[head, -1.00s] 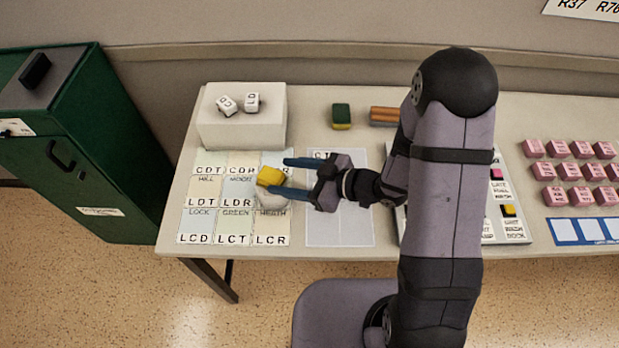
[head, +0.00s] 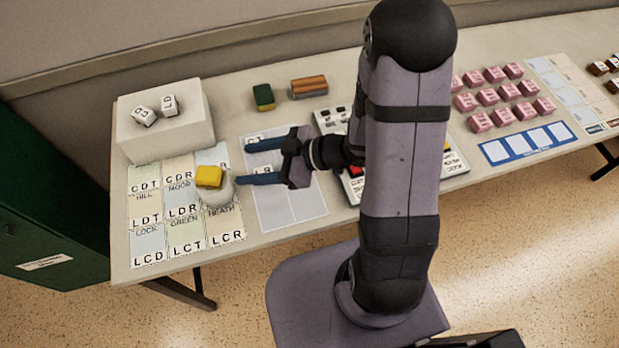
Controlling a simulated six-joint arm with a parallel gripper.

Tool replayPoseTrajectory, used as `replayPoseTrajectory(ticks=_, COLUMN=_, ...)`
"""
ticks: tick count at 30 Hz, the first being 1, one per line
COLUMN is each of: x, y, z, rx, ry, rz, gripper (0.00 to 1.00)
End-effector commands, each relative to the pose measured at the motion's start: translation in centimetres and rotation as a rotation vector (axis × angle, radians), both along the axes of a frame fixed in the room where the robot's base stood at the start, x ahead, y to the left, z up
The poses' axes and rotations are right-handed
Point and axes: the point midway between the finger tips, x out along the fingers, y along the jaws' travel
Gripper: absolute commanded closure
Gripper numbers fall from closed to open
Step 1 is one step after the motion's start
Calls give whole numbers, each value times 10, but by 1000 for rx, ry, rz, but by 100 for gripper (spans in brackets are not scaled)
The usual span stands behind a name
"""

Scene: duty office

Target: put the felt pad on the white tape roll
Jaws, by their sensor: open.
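A small yellow block, which I take to be the felt pad (head: 209,176), rests on top of the white tape roll (head: 217,197). The roll stands on the lettered card grid at the left of the table, near its right column. The pad sits toward the roll's upper left and hides part of its top. My gripper (head: 243,164) is open and empty, just right of the pad and roll. Its two dark blue fingers point left, and their tips are apart from the pad.
A white box (head: 166,125) with two lettered cubes stands behind the grid. A green-and-yellow block (head: 263,97) and a brown striped block (head: 309,87) lie at the back. A pale sheet (head: 290,210) lies under my gripper. Several pink blocks (head: 500,95) stand to the right.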

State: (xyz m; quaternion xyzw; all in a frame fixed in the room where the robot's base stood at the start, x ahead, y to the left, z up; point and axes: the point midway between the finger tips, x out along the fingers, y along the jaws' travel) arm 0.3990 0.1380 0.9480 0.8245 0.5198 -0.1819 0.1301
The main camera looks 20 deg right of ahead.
Motion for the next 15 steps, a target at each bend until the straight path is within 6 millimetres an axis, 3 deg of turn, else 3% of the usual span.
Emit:
replayPoseTrajectory(ticks=5, x=34, y=-37, z=-15, rx=-199, ry=5, rz=-170, gripper=43)
replayPoseTrajectory(ticks=9, x=57, y=-91, z=-22, rx=-400, ry=65, rz=-395, gripper=43)
replayPoseTrajectory(ticks=12, x=55, y=-131, z=-21, rx=-520, ry=153, rz=-569, gripper=43)
replayPoseTrajectory(ticks=15, x=37, y=-162, z=-17, rx=-604, ry=278, rz=-729, gripper=43)
